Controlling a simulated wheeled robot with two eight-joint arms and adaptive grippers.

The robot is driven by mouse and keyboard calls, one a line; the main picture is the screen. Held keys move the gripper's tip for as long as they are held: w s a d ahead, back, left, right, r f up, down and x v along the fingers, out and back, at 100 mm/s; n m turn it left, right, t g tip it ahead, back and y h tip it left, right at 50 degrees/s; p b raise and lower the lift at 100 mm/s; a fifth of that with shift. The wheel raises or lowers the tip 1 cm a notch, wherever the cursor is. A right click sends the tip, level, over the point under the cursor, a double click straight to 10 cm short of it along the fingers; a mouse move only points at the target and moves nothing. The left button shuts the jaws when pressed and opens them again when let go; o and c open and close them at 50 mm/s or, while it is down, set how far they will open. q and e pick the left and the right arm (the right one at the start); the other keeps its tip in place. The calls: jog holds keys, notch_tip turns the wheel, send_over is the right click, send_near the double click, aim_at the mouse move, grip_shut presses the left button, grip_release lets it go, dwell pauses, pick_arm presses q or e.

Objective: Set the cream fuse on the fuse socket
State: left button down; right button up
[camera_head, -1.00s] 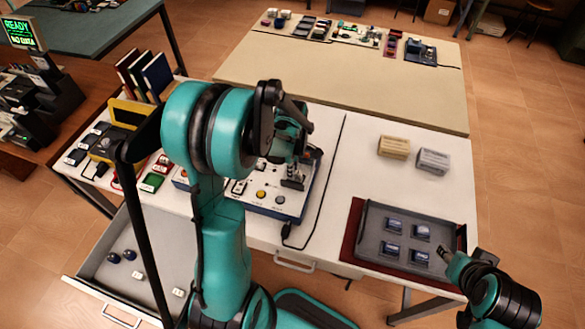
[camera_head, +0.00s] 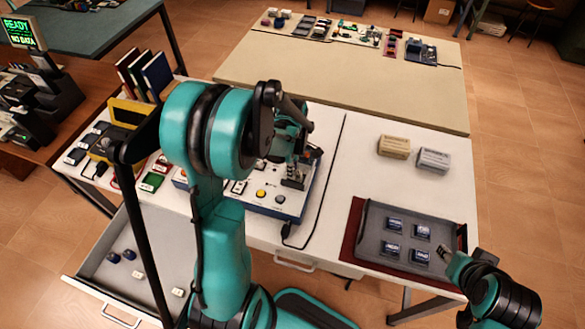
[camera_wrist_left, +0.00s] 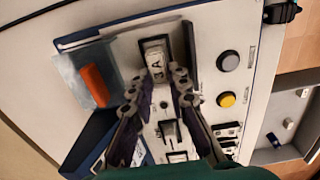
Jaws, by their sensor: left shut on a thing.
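My left gripper (camera_head: 293,182) is low over the white-topped panel with a blue base (camera_head: 265,206) in the head view. In the left wrist view my left gripper (camera_wrist_left: 157,80) is shut on the cream fuse (camera_wrist_left: 156,58), which carries a "3A" mark. The fuse is over the panel in a dark frame-like spot. The fuse socket is hidden under the fuse and fingers, so I cannot tell whether the fuse touches it. My right gripper (camera_head: 446,252) is beside the grey tray at the right; its finger opening is too small to judge.
On the panel are an orange switch (camera_wrist_left: 94,85), a grey button (camera_wrist_left: 228,61) and a yellow button (camera_wrist_left: 226,99). An open drawer (camera_head: 98,272) holds small dark and cream pieces. The grey tray (camera_head: 374,229) holds several blue items. Two small boxes stand behind it.

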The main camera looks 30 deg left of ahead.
pick_arm(q)
jog(key=shift+f+b, duration=0.6)
jog(key=shift+f, duration=0.05)
dwell(0.3)
jog(key=c, duration=1.7)
grip_release()
jog(key=shift+c, duration=0.2)
notch_tip(320, 180, up, 11)
jog(key=p, duration=0.8)
jog(key=shift+d, duration=0.1)
